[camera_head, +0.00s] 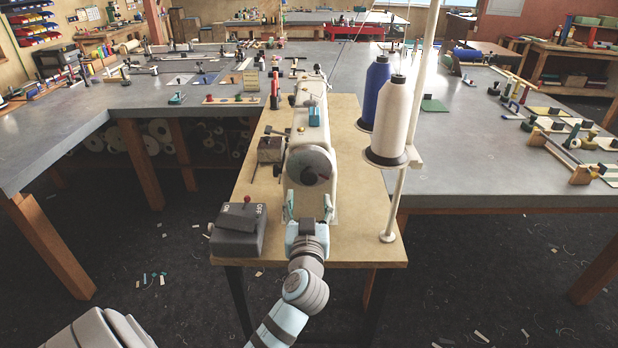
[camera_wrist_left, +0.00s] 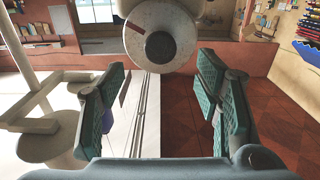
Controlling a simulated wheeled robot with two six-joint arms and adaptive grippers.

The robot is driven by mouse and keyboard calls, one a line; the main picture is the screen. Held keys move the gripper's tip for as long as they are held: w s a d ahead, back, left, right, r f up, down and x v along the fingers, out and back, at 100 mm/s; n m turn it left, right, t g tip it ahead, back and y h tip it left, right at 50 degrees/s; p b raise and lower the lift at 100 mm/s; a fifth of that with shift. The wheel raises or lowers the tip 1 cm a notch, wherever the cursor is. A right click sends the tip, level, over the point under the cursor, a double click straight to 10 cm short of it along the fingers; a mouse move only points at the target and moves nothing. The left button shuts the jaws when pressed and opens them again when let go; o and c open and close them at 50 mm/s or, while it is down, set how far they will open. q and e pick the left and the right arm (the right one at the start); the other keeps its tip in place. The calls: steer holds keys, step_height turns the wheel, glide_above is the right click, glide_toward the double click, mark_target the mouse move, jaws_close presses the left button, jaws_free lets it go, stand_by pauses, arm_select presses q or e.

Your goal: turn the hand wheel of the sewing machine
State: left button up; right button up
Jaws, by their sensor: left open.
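The sewing machine (camera_head: 310,132) stands on a wooden table with its hand wheel facing me. The hand wheel (camera_head: 310,170) is a pale disc with a dark round hub; it also shows at the top centre of the left wrist view (camera_wrist_left: 160,47), with a red mark on its left side. My left gripper (camera_head: 308,200) is open just below and in front of the wheel. In the left wrist view, its teal-padded fingers (camera_wrist_left: 160,78) stand wide apart, with the wheel beyond and above the gap between them. My right gripper is not in view.
A thread stand (camera_head: 390,205) with a white spool (camera_head: 390,120) and a blue spool (camera_head: 374,90) rises right of the machine. A grey ON/OFF switch box (camera_head: 238,240) sits at the table's front left. Cluttered grey workbenches (camera_head: 470,170) flank the table.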

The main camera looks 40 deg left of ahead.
mark_target(309, 180)
arm_select(q)
steer(key=x, duration=1)
steer(key=shift+c, duration=0.6)
steer(key=c, duration=1.1)
steer(key=shift+o, duration=0.2)
steer(key=shift+m, duration=0.3)
